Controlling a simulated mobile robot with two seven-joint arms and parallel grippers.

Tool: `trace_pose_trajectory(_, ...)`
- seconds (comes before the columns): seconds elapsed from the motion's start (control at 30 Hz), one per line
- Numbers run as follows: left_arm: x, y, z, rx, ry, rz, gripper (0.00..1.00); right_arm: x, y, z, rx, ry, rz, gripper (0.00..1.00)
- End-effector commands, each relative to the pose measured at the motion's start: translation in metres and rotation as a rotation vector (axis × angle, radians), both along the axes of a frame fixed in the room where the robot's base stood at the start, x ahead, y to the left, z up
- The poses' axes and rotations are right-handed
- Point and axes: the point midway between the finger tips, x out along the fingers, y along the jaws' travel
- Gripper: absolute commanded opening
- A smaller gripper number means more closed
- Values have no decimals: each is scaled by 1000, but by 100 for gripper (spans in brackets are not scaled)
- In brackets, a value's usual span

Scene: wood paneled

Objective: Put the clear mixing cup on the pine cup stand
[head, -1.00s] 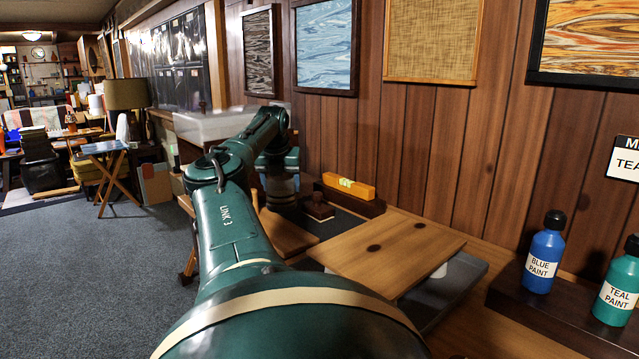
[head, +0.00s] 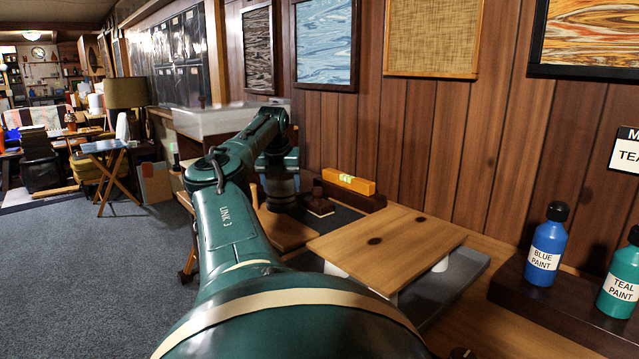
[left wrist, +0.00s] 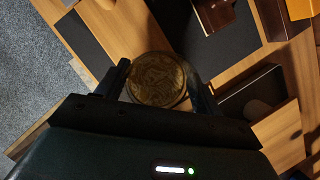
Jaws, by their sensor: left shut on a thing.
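My left gripper (left wrist: 158,84) is shut on a round brownish thing, which I take for the clear mixing cup (left wrist: 157,78) seen from above. Its see-through wall is hard to make out. In the head view my left gripper (head: 283,192) is a dark shape over the bench behind my forearm, and the cup is hidden there. A pale pine surface (head: 287,232) lies beside the arm with a short wooden peg (head: 253,196) near it. I cannot tell whether this is the pine cup stand. My right gripper is not in view.
A knotted pine panel (head: 400,240) rests on white supports over a grey tray (head: 465,270). An orange level (head: 348,183) and a dark red-brown block (head: 319,203) are behind. Blue paint (head: 546,245) and teal paint (head: 622,285) stand right on a dark shelf. The paneled wall closes the back.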

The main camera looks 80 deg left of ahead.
Motion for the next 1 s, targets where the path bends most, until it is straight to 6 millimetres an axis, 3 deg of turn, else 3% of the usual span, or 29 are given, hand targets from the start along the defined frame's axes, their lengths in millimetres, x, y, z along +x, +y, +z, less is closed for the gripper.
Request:
trace_pose_trajectory(0.6, 0, 0, -7, 0, 0, 0, 41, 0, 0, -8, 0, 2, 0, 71)
trace_pose_trajectory(0.63, 0, 0, -7, 0, 0, 0, 68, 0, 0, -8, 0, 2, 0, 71)
trace_pose_trajectory(0.93, 0, 0, -7, 0, 0, 0, 92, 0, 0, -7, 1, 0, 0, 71)
trace_pose_trajectory(1.0, 0, 0, -7, 0, 0, 0, 92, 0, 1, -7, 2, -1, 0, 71)
